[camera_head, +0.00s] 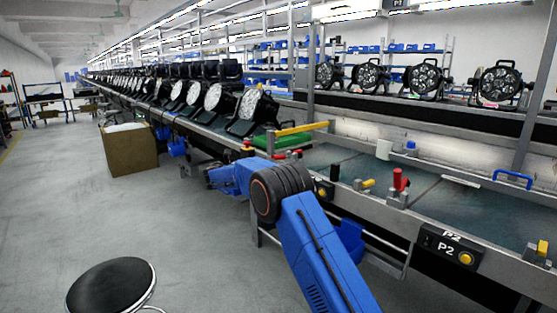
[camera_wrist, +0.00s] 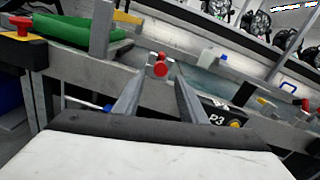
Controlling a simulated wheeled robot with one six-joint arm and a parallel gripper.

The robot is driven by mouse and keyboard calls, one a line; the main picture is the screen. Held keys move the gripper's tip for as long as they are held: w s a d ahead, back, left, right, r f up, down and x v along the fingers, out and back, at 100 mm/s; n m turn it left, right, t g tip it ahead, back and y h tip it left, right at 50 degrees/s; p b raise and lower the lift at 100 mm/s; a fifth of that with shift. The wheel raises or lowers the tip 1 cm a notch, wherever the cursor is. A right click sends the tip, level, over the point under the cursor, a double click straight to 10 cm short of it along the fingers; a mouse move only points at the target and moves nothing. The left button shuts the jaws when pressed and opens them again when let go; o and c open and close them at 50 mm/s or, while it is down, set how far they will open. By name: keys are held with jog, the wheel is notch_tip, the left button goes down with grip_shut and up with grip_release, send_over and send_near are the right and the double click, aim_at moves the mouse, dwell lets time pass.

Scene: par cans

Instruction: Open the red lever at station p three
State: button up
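The red lever at station P3 (camera_wrist: 160,67) shows in the wrist view as a short red-topped clamp on the metal rail. It appears just beyond and between my fingertips. My gripper (camera_wrist: 160,82) is open, its two grey fingers spread apart with nothing between them. The P3 sign box (camera_wrist: 217,118) is to the right of my fingers, with a yellow button. In the head view, my blue arm reaches left along the bench edge and largely hides the P3 area. A similar red lever (camera_head: 400,181) stands at station P2, near the P2 box (camera_head: 450,247).
A green bundle (camera_wrist: 75,28) and a red stop button on yellow (camera_wrist: 20,28) are left of the lever. A metal post (camera_wrist: 102,28) rises beside the bundle. A black stool (camera_head: 110,285) and a cardboard box (camera_head: 130,150) stand on the floor. The aisle at left is open.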

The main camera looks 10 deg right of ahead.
aim_at(279, 158)
jog(key=x, duration=0.8)
jog(key=shift+w+d, duration=0.15)
jog(key=shift+d, duration=0.15)
grip_shut()
